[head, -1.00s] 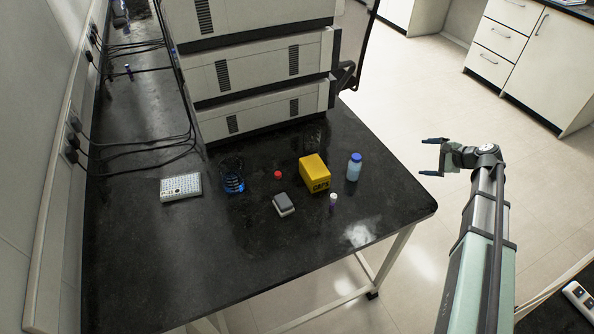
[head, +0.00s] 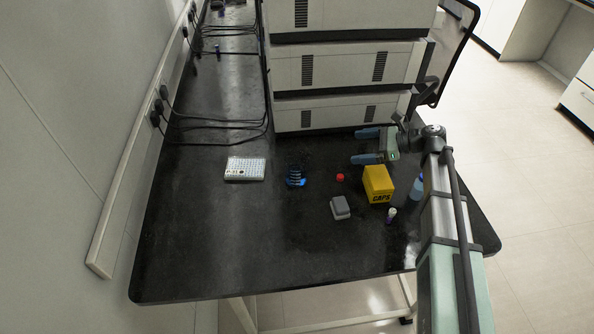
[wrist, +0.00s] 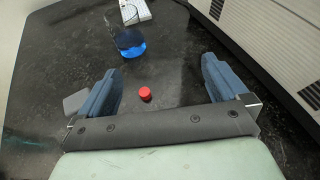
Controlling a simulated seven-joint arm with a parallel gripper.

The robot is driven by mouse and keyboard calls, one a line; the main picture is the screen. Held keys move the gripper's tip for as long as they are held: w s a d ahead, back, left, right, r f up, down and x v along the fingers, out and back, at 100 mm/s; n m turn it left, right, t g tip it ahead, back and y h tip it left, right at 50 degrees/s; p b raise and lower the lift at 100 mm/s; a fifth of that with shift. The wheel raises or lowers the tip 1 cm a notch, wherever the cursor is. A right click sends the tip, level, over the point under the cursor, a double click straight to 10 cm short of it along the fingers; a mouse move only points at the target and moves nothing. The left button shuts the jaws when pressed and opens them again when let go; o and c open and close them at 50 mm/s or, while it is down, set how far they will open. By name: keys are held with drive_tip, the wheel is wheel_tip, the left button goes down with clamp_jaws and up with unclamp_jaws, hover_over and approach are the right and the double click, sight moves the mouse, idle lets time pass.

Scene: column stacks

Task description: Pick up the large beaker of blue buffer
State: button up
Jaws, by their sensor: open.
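The large beaker of blue buffer (head: 296,178) is a clear glass vessel with blue liquid low inside. It stands on the black bench, left of the red cap and right of the white well plate. It also shows ahead of the fingers near the top of the wrist view (wrist: 131,46). My gripper (head: 364,146) is open and empty above the bench, to the right of the beaker and apart from it. Its two blue fingers point toward the beaker side. In the wrist view my gripper (wrist: 162,78) has a small red cap between and beneath its spread fingers.
The red cap (head: 340,177), a grey block (head: 340,207), a yellow CAPS box (head: 377,182) and a small vial (head: 391,214) stand right of the beaker. A bottle (head: 417,187) is partly behind my arm. Stacked instruments (head: 345,70) stand behind. The white well plate (head: 245,169) lies left; the front-left bench is clear.

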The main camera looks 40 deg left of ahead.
sight(296, 169)
drive_tip(key=s+a+f+g, duration=0.1)
drive_tip(key=s, duration=0.1)
drive_tip(key=s+a+f+n+g+h, duration=0.1)
drive_tip(key=s+a, duration=0.2)
drive_tip(key=s, duration=0.2)
drive_tip(key=shift+a+f+n+g, duration=0.3)
drive_tip(key=shift+a+f+g, duration=0.1)
drive_tip(key=x, duration=0.8)
drive_tip(key=shift+d+f, duration=0.1)
drive_tip(key=shift+f, duration=0.05)
drive_tip(key=shift+f+x, duration=0.1)
drive_tip(key=shift+x, duration=1.2)
drive_tip(key=shift+f+x, duration=0.15)
drive_tip(key=shift+x, duration=1.1)
drive_tip(key=shift+d, duration=0.2)
drive_tip(key=c, duration=1.1)
drive_tip(key=shift+r, duration=0.2)
